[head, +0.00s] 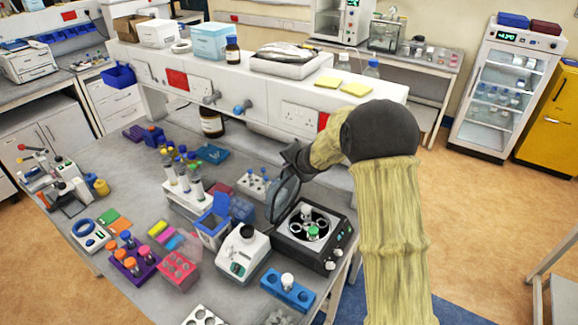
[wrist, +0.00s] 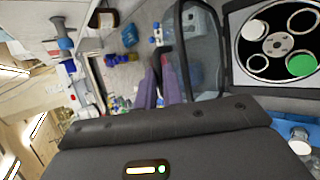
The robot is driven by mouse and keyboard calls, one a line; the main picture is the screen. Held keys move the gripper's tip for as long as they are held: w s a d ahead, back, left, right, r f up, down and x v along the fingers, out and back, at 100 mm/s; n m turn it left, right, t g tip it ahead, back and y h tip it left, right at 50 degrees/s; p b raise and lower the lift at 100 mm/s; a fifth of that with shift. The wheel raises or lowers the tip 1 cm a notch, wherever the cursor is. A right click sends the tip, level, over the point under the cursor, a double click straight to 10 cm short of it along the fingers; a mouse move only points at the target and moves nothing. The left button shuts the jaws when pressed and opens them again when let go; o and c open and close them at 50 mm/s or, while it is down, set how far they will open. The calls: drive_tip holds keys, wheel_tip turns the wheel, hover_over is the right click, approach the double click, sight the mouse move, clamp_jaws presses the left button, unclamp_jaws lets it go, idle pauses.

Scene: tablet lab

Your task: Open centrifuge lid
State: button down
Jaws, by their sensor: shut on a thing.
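The dark centrifuge (head: 338,256) stands near the right end of the bench. Its bowl is uncovered, with a rotor holding a white-capped and a green-capped tube; the rotor (wrist: 278,45) also shows in the wrist view. The framed see-through lid (head: 284,197) stands raised, nearly upright, at the bowl's left side. It also shows in the wrist view (wrist: 205,55). My gripper (head: 292,153) is at the lid's upper edge. In the wrist view its purplish fingers (wrist: 162,82) are close together beside the lid frame, shut on it; the exact contact is partly hidden.
Left of the centrifuge are a small white device (head: 243,255), a blue box (head: 213,222) and a tube rack (head: 190,190). A blue rack (head: 288,288) stands in front. The white shelf ledge (head: 270,88) with sockets runs behind my arm.

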drive_tip(key=shift+r, duration=0.15)
drive_tip(key=c, duration=1.5)
unclamp_jaws()
drive_tip(key=p+v, duration=0.2)
drive_tip(key=v, duration=1.5)
drive_tip(key=shift+s, duration=0.25)
